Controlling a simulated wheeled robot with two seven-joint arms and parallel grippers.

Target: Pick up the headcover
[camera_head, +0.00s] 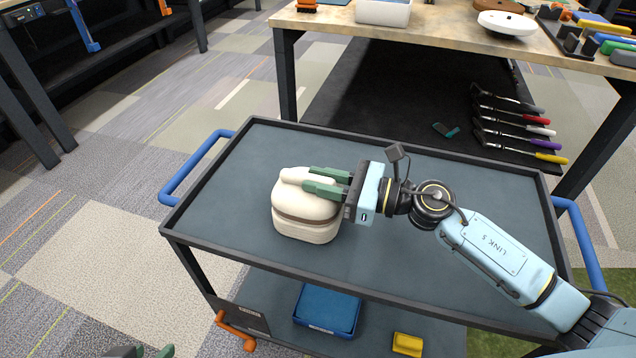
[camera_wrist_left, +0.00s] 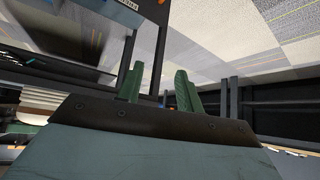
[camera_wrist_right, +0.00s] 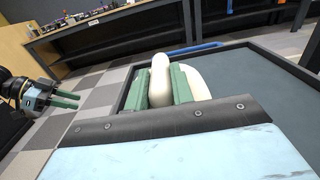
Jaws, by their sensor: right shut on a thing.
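The cream headcover (camera_head: 306,226), with a brown band, is on or just above the cart's dark top tray (camera_head: 430,250); I cannot tell whether it bears on it. My right gripper (camera_head: 312,181) reaches in from the right and is shut on the headcover's raised upper part. In the right wrist view the headcover (camera_wrist_right: 160,78) stands between the green fingers (camera_wrist_right: 168,86). My left gripper (camera_head: 142,352) shows only its fingertips at the bottom edge. In the left wrist view its fingers (camera_wrist_left: 160,88) are apart with nothing between them. The right wrist view also shows the left gripper (camera_wrist_right: 66,100).
The cart has a raised black rim and blue handles (camera_head: 196,168). Its lower shelf holds a blue bin (camera_head: 327,310) and a yellow block (camera_head: 407,344). A workbench (camera_head: 440,22) stands behind, with several clubs (camera_head: 520,131) on its lower shelf. The top tray is otherwise clear.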

